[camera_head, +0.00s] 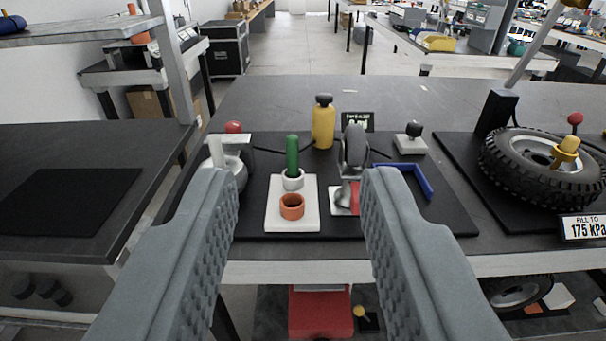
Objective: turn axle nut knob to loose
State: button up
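A wheel with a black tyre (505,176) lies tilted on a dark mat at the right of the workbench. A yellow knob (567,150) stands up at its hub; it looks like the axle nut knob, but I cannot tell its setting. A red ball-topped lever (575,120) is just behind it. My gripper (298,178) is open and empty, its two grey fingers wide apart in front of the bench's middle. It is well to the left of the wheel and touches nothing that I can see.
Between my fingers a white block (279,219) holds a green peg (292,157) and an orange ring (291,207). A "175 kPa" sign (583,227) is at the wheel's front.

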aim_at(232, 126)
jog(key=i+j, duration=0.1)
jog(key=i, duration=0.4)
jog(key=i+j, duration=0.1)
jog(key=i, duration=0.4)
